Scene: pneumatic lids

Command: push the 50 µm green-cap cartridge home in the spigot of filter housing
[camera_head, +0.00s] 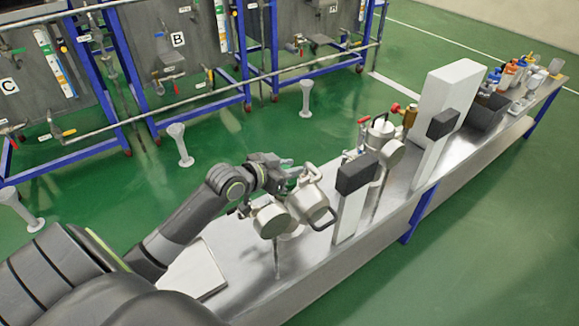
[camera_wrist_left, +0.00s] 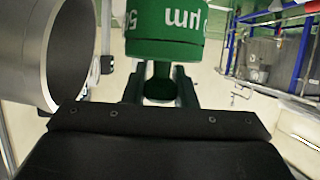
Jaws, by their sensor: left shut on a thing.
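My left gripper (camera_head: 285,176) is beside the near filter housing (camera_head: 272,222) at the near end of the bench. In the left wrist view, its fingers (camera_wrist_left: 160,88) are shut on the green-cap cartridge (camera_wrist_left: 165,32), at a narrow green part below the wide cap. The cap carries white upside-down lettering, partly cut off, with "µm" readable. The open mouth of a steel cylinder (camera_wrist_left: 72,50) is close to the cartridge's left, apart from it. My right gripper is out of view.
A tilted lid with a handle (camera_head: 311,203) is right by the housing. A dark-topped white post (camera_head: 350,210) stands beyond, then a second steel vessel (camera_head: 381,140) and a tall white box (camera_head: 446,110). Bottles and a dark bin (camera_head: 486,115) fill the bench's far end. Blue-framed panels (camera_head: 178,60) stand across the green floor.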

